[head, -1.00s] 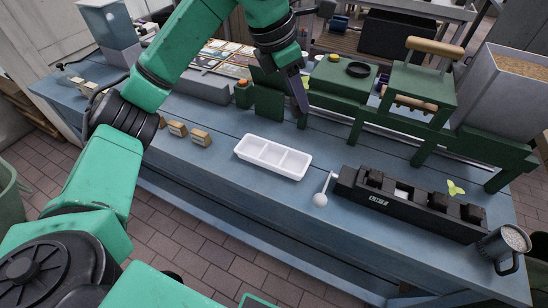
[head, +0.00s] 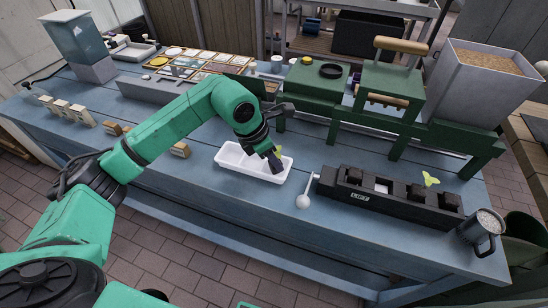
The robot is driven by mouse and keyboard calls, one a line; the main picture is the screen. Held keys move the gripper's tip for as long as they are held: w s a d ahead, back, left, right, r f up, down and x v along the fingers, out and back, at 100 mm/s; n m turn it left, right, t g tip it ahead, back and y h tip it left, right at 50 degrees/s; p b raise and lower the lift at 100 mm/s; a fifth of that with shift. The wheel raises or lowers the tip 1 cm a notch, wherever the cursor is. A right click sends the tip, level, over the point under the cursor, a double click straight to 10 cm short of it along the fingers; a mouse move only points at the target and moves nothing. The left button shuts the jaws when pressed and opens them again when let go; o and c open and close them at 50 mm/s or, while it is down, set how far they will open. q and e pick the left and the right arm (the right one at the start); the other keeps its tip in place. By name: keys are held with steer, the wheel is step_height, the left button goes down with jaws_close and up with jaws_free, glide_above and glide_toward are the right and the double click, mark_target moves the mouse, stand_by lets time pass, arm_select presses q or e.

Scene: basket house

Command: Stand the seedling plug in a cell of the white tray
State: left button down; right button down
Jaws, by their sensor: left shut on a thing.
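The white tray (head: 228,164), with several cells in a row, lies on the blue bench. My left gripper (head: 276,163) is over the right end of the tray, pointing down, and is shut on the seedling plug. Only the plug's yellow-green leaves (head: 279,150) show beside the fingers; its soil body is hidden. I cannot tell whether the plug touches the cell floor. The left and middle cells look empty. My right gripper is not in view.
A metal mug (head: 481,232) stands at the right end. Green press frames (head: 390,98) stand behind.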

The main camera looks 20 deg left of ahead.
arm_select(q)
steer(key=c, duration=0.8)
jaws_free()
steer(key=shift+f, duration=0.1)
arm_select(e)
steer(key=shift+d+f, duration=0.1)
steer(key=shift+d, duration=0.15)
arm_select(q)
steer(key=shift+r, duration=0.35)
steer(key=v, duration=1.1)
steer(key=shift+r, duration=0.3)
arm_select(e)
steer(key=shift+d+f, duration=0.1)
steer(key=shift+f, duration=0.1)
arm_select(q)
steer(key=shift+s+a+f, duration=0.1)
steer(key=shift+s+a, duration=0.05)
